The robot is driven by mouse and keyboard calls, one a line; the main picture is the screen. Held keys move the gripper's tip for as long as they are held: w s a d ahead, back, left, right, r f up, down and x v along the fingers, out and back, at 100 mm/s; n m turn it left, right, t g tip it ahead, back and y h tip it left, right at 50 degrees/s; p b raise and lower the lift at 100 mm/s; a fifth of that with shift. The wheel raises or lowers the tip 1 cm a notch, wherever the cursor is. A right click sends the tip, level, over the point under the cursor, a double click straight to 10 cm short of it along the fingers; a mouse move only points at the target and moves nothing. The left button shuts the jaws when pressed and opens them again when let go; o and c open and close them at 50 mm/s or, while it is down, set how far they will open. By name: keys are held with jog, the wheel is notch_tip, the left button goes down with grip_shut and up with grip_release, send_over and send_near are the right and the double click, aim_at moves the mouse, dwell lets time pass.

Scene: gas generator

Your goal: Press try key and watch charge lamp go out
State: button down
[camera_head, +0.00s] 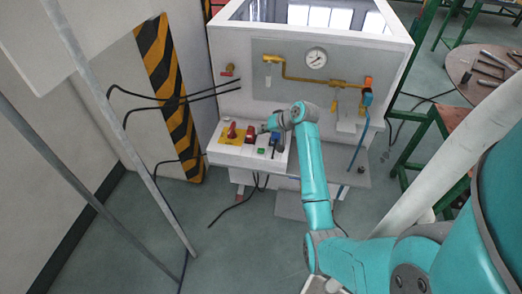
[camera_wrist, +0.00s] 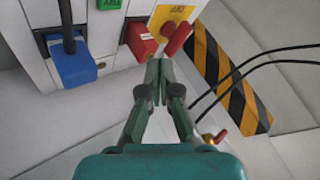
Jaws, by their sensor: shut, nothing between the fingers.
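The white control panel (camera_head: 225,156) is on the front of the generator cabinet. It carries a red handle (camera_head: 231,131) on a yellow plate, a red block (camera_head: 250,133), a blue block (camera_head: 275,141) and a green piece (camera_head: 261,151). My gripper (camera_head: 263,128) is over the panel. In the wrist view my gripper (camera_wrist: 160,66) is shut and empty, its tips appearing just below the red handle (camera_wrist: 178,39) and red block (camera_wrist: 140,41); contact cannot be told. The blue block (camera_wrist: 72,64) is at left.
A gauge (camera_head: 316,58) and brass piping (camera_head: 300,77) are on the cabinet front above the panel. Black cables (camera_head: 190,97) run left past a striped post (camera_head: 165,85). A round table (camera_head: 490,70) with tools stands at right. Floor in front is mostly clear.

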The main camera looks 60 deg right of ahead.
aim_at(258, 148)
jog(key=shift+f, duration=3.75)
jog(key=shift+f, duration=0.1)
jog(key=shift+f, duration=0.35)
jog(key=shift+f, duration=0.5)
jog(key=shift+r, duration=0.95)
jog(key=shift+r, duration=0.15)
jog(key=shift+r, duration=2.4)
